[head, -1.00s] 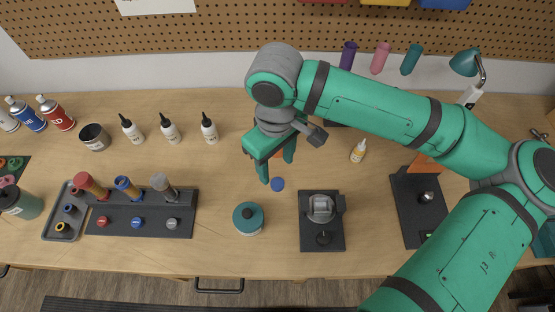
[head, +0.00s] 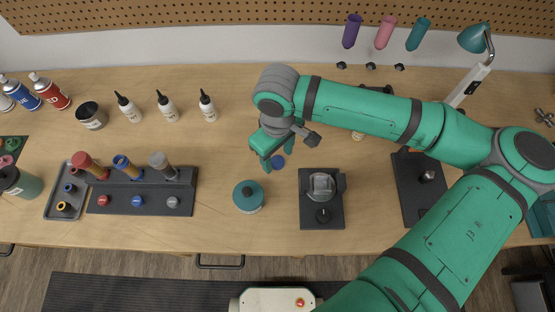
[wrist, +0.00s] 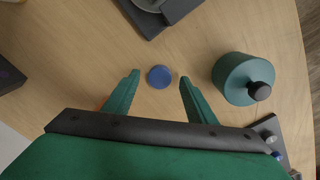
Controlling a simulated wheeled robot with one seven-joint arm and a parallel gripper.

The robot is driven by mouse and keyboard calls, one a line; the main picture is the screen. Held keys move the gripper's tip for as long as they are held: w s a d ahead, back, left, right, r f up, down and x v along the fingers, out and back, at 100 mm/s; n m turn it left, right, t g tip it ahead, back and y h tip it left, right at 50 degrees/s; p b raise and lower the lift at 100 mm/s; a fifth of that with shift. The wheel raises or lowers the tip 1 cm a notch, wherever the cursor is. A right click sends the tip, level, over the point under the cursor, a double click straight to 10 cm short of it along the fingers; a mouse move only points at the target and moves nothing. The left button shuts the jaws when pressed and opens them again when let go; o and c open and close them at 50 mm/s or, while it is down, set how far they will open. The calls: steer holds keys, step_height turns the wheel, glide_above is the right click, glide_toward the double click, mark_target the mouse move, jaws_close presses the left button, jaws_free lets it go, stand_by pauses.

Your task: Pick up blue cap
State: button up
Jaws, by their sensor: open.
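The blue cap (head: 278,162) is a small round disc lying on the wooden table, near the middle of the head view. In the wrist view the blue cap (wrist: 160,76) sits just beyond and between my fingertips, touching neither. My gripper (head: 278,160) is green, open and empty, pointing down close to the cap. In the wrist view my gripper (wrist: 158,78) has one finger on each side of the cap. I cannot tell its exact height above the table.
A teal jar (head: 248,197) with a dark knob stands close to the cap. A dark device (head: 322,200) sits to its right. A tray with blue, red and grey caps and handled tools (head: 140,200) lies left. White bottles (head: 168,106) stand behind.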

steer(key=shift+f, duration=0.5)
steer(key=c, duration=1.1)
steer(key=shift+r, duration=0.15)
